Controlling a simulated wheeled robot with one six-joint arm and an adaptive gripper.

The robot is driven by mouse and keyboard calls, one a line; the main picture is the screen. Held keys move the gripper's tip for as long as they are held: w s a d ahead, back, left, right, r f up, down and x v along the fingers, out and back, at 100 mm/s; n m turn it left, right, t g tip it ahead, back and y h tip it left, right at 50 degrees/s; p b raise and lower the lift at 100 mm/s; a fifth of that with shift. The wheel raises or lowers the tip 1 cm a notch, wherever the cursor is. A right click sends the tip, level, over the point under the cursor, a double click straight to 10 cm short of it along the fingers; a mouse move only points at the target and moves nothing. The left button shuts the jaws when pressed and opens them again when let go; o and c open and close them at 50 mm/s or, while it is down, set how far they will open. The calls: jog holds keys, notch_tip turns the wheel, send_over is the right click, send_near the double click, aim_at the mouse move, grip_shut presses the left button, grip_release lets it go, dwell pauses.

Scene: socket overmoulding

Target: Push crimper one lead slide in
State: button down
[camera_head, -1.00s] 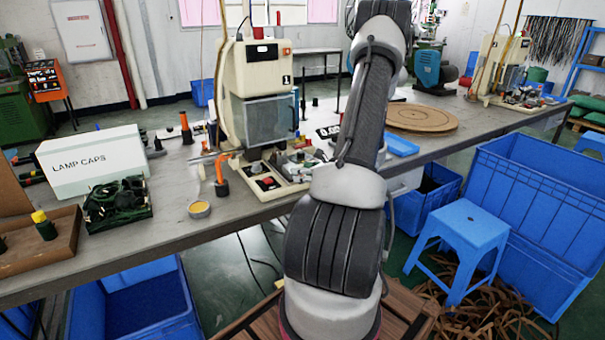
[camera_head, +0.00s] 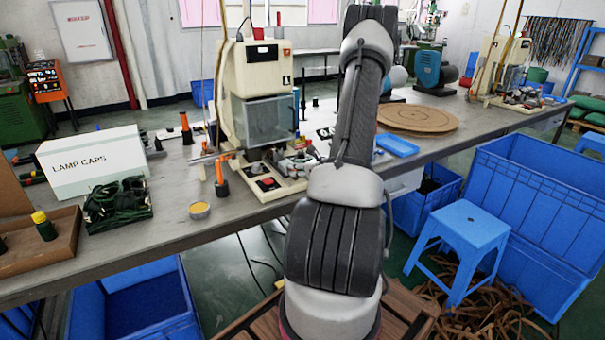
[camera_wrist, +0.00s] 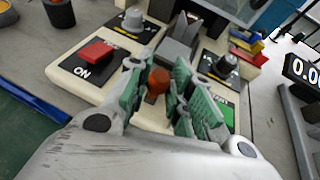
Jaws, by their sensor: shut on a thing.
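Crimper one (camera_head: 262,95) is the cream machine marked 1 on the bench, with a clear guard at its front. Its base panel shows in the wrist view with a red ON button (camera_wrist: 97,50) and black and grey knobs. A red-brown knob (camera_wrist: 158,78) stands between the green-padded fingers of my gripper (camera_wrist: 156,88), and my gripper is shut on it. A grey block (camera_wrist: 178,45) lies just beyond the knob. I cannot tell how far in the lead slide sits.
The LAMP CAPS box (camera_head: 92,162), a tray of dark green parts (camera_head: 118,205) and a yellow-topped tin (camera_head: 199,210) are to the left. A blue tray (camera_head: 397,145) and a round wooden board (camera_head: 417,118) are to the right. A blue stool (camera_head: 465,225) stands before the bench.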

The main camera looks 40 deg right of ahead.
aim_at(283, 162)
jog(key=w, duration=0.2)
jog(key=w+d, duration=0.1)
jog(key=w, duration=0.2)
jog(key=shift+w+d, duration=0.25)
jog(key=shift+w, duration=0.1)
jog(key=shift+w+d+r, duration=0.1)
jog(key=shift+w, duration=0.3)
jog(key=c, duration=1.3)
grip_release()
jog(key=shift+w, duration=0.1)
jog(key=shift+o, duration=0.2)
jog(key=v, duration=1.2)
